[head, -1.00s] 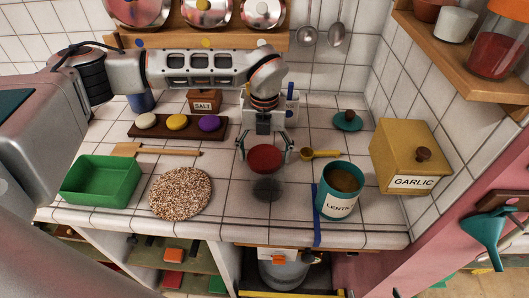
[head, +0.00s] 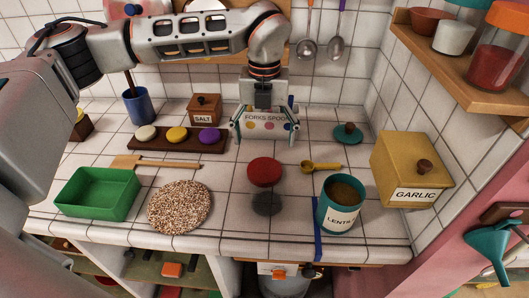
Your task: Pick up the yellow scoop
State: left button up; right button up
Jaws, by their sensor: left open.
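The yellow scoop (head: 322,166) lies on the white tiled counter. Its round bowl points left and its handle points right, behind the teal lentils tin (head: 341,205). My left gripper (head: 264,139) is open and empty, fingers pointing down, in front of the forks-and-spoons box (head: 272,121). It shows left of the scoop and beyond it, apart from it. My right gripper is out of view.
A red round lid (head: 264,171) shows left of the scoop, with a dark round patch below it. A teal lid (head: 347,134) lies behind the scoop. The yellow garlic box (head: 411,170) stands right. A speckled round mat (head: 180,206) lies left.

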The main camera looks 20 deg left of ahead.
aim_at(306, 166)
jog(key=k, duration=1)
